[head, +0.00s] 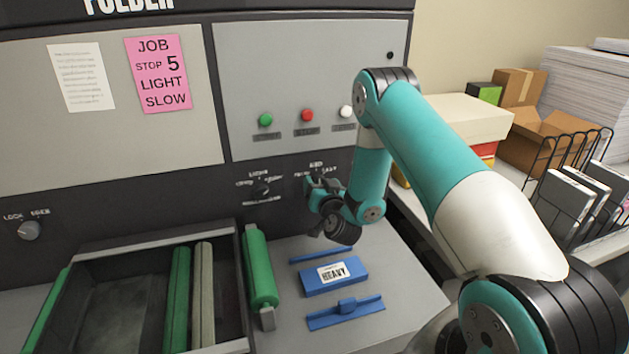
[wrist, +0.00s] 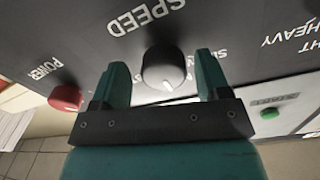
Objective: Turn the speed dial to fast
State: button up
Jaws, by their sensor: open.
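The speed dial (wrist: 163,68) is a dark round knob with a white pointer line, under the word SPEED in the wrist view. The line points toward the bottom of that picture. A partly hidden label starting with S shows right of the dial. My gripper (wrist: 162,74) is open, one finger on each side of the dial, with visible gaps; I cannot tell whether the fingertips reach its depth. In the head view my gripper (head: 322,190) is at the dark control panel (head: 215,205) and hides the dial. The FAST mark is not readable.
Another knob (head: 260,187) sits left of my gripper. A red POWER knob (wrist: 67,98) and a green button (wrist: 269,110) show in the wrist view. A blue HEAVY block (head: 333,276) and green roller (head: 260,268) lie below. A pink note (head: 161,74) reads JOB, STOP 5, LIGHT, SLOW.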

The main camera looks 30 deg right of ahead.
jog(key=shift+w+a, duration=0.15)
jog(key=c, duration=0.9)
jog(key=shift+m, duration=0.4)
jog(key=m+b, duration=0.2)
jog(key=m, duration=0.3)
jog(key=shift+b, duration=0.4)
jog(key=m+b, duration=0.1)
jog(key=m, duration=0.4)
jog(key=shift+m, duration=0.4)
jog(key=shift+b, duration=0.3)
jog(key=o, duration=0.9)
